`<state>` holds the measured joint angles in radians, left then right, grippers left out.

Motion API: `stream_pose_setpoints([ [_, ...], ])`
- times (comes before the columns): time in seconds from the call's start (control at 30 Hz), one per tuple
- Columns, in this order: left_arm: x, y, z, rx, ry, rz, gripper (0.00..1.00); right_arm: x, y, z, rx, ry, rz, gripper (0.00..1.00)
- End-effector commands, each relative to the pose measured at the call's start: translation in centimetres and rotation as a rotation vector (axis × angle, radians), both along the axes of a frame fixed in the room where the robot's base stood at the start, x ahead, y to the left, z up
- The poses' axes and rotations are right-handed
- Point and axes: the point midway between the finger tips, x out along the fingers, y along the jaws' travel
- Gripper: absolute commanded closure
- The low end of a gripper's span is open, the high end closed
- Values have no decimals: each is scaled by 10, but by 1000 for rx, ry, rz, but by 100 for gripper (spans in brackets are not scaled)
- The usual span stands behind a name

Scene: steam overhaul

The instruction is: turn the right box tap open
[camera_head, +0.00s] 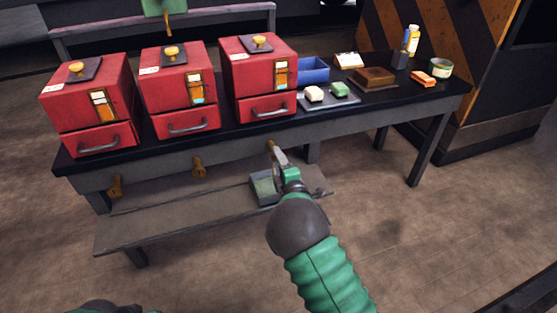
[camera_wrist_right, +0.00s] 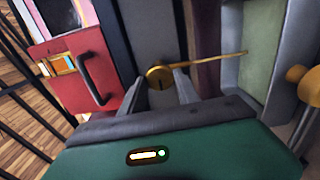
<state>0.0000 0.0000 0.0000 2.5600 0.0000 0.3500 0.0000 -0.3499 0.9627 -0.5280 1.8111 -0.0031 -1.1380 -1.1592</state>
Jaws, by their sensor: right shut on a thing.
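Three red boxes stand on the dark bench: the left box (camera_head: 88,100), the middle box (camera_head: 180,88) and the right box (camera_head: 260,75). Below them, on the bench front, are the brass left tap (camera_head: 115,187), middle tap (camera_head: 198,167) and right tap (camera_head: 270,146). My right gripper (camera_head: 276,153) is at the right tap and partly covers it. In the right wrist view, the gripper (camera_wrist_right: 172,82) is shut on the brass right tap (camera_wrist_right: 158,77), whose thin lever points to the right.
A grey tray (camera_head: 263,188) sits on the low shelf (camera_head: 150,228) under the gripper. A blue bin (camera_head: 313,69), a wooden block (camera_head: 375,76), a green tin (camera_head: 440,67) and a bottle (camera_head: 412,40) stand on the bench's right. The floor in front is clear.

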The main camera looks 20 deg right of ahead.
Motion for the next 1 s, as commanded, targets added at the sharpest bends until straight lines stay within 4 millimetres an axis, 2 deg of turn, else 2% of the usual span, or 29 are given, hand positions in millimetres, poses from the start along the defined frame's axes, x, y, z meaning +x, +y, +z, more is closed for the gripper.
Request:
stream_pose_setpoints([
  [0.03, 0, 0, 0, 0, 0, 0, 45, -1, 4, -6, -1, 13, 8, 100],
  [0.23, 0, 0, -1, 0, 0, 0, 45, -1, 4, -7, 0, 14, 8, 100],
  [0.27, 0, 0, -1, 0, 0, 0, 45, -1, 5, -7, -1, 15, 8, 61],
  [0.4, 0, 0, -1, 0, 0, 0, 45, -1, 4, -6, 0, 12, 7, 42],
  [0.77, 0, 0, 3, 0, 0, 0, 45, -5, 1, -1, 1, 6, 2, 41],
  [0.87, 0, 0, 12, 0, 0, 0, 45, -19, 1, 1, 1, 8, 2, 41],
  [1.0, 0, 0, 30, 0, 0, 0, 45, -56, -1, 3, 1, 11, 0, 41],
])
